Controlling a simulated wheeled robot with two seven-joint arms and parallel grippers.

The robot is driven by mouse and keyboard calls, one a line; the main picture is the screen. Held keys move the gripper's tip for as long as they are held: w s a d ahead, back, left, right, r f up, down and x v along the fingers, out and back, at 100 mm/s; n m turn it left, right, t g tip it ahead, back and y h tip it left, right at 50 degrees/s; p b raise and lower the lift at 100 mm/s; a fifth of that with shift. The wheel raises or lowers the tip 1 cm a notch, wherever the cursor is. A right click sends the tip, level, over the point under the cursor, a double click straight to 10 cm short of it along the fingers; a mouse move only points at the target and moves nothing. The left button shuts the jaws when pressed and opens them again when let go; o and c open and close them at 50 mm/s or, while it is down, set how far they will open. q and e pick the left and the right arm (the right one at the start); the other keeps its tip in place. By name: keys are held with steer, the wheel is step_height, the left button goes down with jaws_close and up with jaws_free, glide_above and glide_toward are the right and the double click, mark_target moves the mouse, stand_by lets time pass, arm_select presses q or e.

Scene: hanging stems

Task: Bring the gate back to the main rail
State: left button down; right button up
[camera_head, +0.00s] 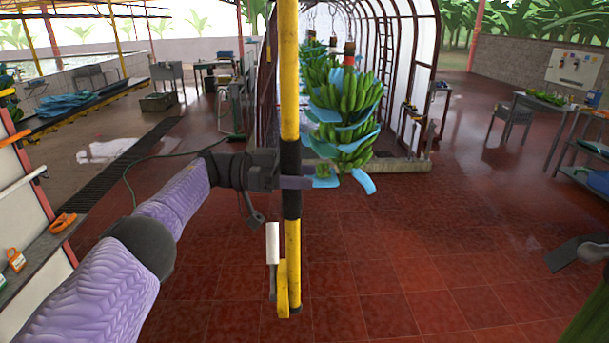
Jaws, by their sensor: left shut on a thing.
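The gate seems to be the long yellow and black bar (292,243) that runs down the middle of the view, close to me. Its top leaves the picture, and its lower end has a white handle-like piece (273,243) and a yellow bracket. My left gripper (295,182) reaches in from the left and is shut on the bar's black section. The main rail cannot be clearly made out; the bar's upper joint is out of view.
A banana bunch (345,105) with blue sheets hangs just right of the bar, with more bunches behind it in an arched tunnel (425,60). Tables and a chair (512,122) stand at right. A shelf (40,245) is at left. The red tile floor ahead is mostly clear.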

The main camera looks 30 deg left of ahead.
arm_select(q)
steer(key=shift+s+a, duration=0.1)
steer(key=shift+a, duration=0.1)
stand_by(0.3)
steer(key=c, duration=0.5)
jaws_free()
steer(key=o, duration=0.3)
steer(key=shift+s+a, duration=0.15)
steer(key=shift+a, duration=0.05)
steer(key=shift+d, duration=0.1)
